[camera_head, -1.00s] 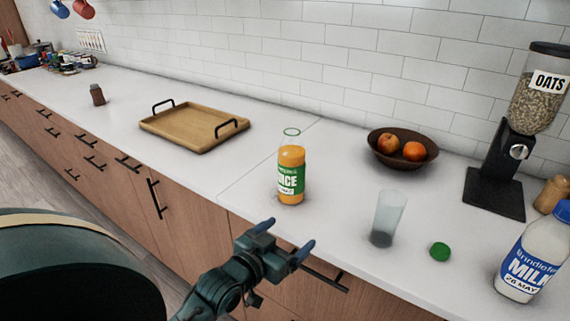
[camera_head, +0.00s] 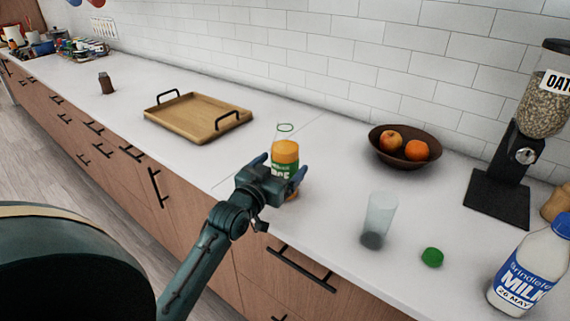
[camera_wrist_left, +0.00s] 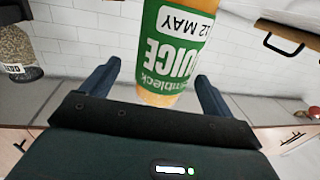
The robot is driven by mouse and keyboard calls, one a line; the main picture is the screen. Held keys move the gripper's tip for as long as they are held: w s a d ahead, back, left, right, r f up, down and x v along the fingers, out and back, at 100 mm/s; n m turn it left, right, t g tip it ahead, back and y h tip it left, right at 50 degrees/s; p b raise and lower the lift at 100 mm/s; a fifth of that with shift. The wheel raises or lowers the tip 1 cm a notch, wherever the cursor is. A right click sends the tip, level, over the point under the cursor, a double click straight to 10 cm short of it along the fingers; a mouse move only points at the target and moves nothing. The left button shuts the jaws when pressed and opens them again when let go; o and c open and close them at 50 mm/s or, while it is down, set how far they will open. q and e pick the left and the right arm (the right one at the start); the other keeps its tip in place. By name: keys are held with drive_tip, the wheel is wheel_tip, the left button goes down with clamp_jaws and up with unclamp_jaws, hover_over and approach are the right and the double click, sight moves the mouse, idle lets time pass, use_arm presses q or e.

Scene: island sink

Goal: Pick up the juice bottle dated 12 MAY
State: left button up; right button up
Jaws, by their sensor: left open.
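The juice bottle (camera_head: 285,153) stands upright and uncapped on the counter, with orange juice and a green label. In the left wrist view the bottle (camera_wrist_left: 170,50) appears upside down, and its label reads JUICE and 12 MAY. My left gripper (camera_head: 281,171) is open, with its two fingers on either side of the bottle's label in the head view. In the wrist view the open fingers (camera_wrist_left: 155,85) have visible gaps to the bottle's sides. The gripper hides the lower part of the bottle in the head view. My right gripper is not in view.
A glass (camera_head: 379,222), a green cap (camera_head: 432,257) and a milk bottle (camera_head: 529,268) stand to the right. A fruit bowl (camera_head: 376,143) and an oats dispenser (camera_head: 500,203) are behind. A wooden tray (camera_head: 165,127) lies to the left, with clear counter between.

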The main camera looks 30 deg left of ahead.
use_arm(q)
drive_tip(key=w, duration=0.3)
drive_tip(key=w+p, duration=0.1)
drive_tip(key=w, duration=0.1)
drive_tip(key=shift+w+a, duration=0.1)
drive_tip(key=shift+a, duration=0.3)
drive_tip(key=shift+c, duration=0.5)
drive_tip(key=c, duration=1)
